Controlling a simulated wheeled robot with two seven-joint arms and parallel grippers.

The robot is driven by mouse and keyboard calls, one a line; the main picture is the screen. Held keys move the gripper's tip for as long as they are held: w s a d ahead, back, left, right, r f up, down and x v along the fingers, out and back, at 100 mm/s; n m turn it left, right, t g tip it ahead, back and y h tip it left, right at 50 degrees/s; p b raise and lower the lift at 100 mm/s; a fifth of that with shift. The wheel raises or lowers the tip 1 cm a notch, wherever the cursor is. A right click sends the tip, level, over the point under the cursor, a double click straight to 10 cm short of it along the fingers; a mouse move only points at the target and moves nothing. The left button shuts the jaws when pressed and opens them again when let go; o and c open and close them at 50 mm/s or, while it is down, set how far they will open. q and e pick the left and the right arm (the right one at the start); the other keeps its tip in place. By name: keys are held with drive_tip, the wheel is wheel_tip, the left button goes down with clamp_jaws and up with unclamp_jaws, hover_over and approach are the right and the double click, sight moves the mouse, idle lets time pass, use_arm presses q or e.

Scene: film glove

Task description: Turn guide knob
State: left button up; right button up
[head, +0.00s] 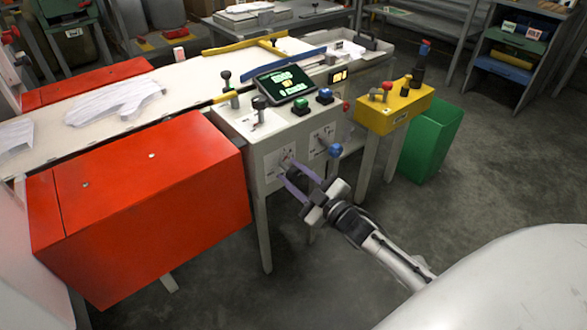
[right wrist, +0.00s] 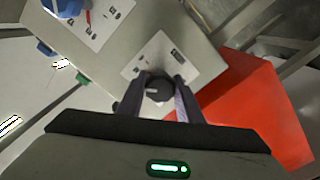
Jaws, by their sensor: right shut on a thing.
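The guide knob is a dark round knob (right wrist: 159,88) on a white label plate on the front of the grey control cabinet (head: 257,190). In the right wrist view it sits between the two fingers of my right gripper (right wrist: 161,95), which is shut on it. In the head view my right gripper (head: 287,173) reaches the cabinet front from the lower right, and its fingers largely hide the knob. The white label plate (right wrist: 148,56) shows around the knob. My left gripper is not in view.
A blue knob (head: 335,150) on another plate is just right of my gripper. A red box (head: 150,200) stands left of the cabinet. A yellow control box (head: 395,108) and a green bin (head: 430,140) stand to the right. A display (head: 285,84) and several buttons are on top.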

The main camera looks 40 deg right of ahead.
drive_tip(key=m+p, duration=0.1)
drive_tip(key=m, duration=0.3)
drive_tip(key=shift+r+p, duration=0.1)
drive_tip(key=shift+p, duration=0.2)
drive_tip(key=shift+m+p, duration=0.35)
drive_tip(key=shift+m, duration=1.05)
drive_tip(key=o, duration=1)
drive_tip(key=shift+o, duration=0.2)
